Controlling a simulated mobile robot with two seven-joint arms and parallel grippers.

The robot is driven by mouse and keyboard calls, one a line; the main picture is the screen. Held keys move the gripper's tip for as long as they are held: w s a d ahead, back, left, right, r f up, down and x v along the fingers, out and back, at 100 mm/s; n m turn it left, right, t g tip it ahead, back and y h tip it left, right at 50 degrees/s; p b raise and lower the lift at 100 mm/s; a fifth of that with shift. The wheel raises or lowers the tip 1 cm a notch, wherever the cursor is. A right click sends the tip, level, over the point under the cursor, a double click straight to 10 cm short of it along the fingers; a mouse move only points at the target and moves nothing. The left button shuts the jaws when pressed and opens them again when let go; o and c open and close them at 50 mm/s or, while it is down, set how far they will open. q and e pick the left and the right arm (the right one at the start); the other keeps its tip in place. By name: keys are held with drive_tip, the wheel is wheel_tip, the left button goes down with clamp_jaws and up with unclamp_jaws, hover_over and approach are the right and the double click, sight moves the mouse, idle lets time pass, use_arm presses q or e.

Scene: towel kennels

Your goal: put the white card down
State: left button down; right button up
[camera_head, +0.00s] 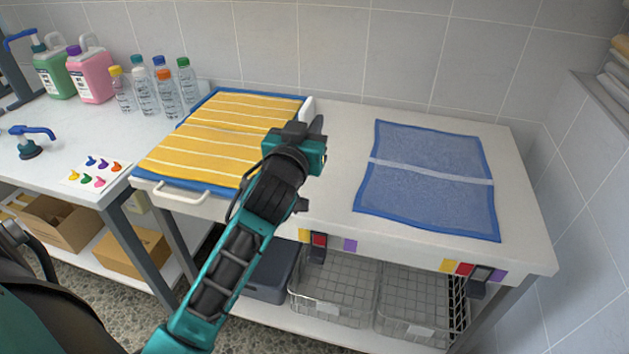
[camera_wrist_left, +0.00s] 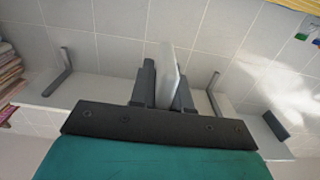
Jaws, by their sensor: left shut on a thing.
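My left gripper (camera_head: 315,128) is over the table, between the yellow striped towel and the blue towel. It is shut on the white card (camera_head: 308,108), which stands on edge behind the fingers in the head view. In the left wrist view the card (camera_wrist_left: 166,75) is a thin upright white slab between the two dark fingers (camera_wrist_left: 163,88). The fingers hide part of it. I cannot tell whether the card touches the table (camera_head: 336,140). My right gripper is not in view.
A blue towel (camera_head: 430,180) lies flat at the right. Several bottles (camera_head: 145,92) stand at the back left. Bare tabletop shows between the towels. Wire baskets (camera_head: 335,285) sit below.

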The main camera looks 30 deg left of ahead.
use_arm(q)
drive_tip(key=b, duration=0.2)
hover_over(310, 189)
wheel_tip(310, 189, down, 6)
drive_tip(key=shift+f, duration=1.05)
wheel_tip(310, 189, down, 4)
drive_tip(key=shift+r+b, duration=0.2)
drive_tip(key=shift+b, duration=0.6)
drive_tip(key=shift+r, duration=0.1)
drive_tip(key=c, duration=1.2)
unclamp_jaws()
drive_tip(key=shift+o, duration=0.5)
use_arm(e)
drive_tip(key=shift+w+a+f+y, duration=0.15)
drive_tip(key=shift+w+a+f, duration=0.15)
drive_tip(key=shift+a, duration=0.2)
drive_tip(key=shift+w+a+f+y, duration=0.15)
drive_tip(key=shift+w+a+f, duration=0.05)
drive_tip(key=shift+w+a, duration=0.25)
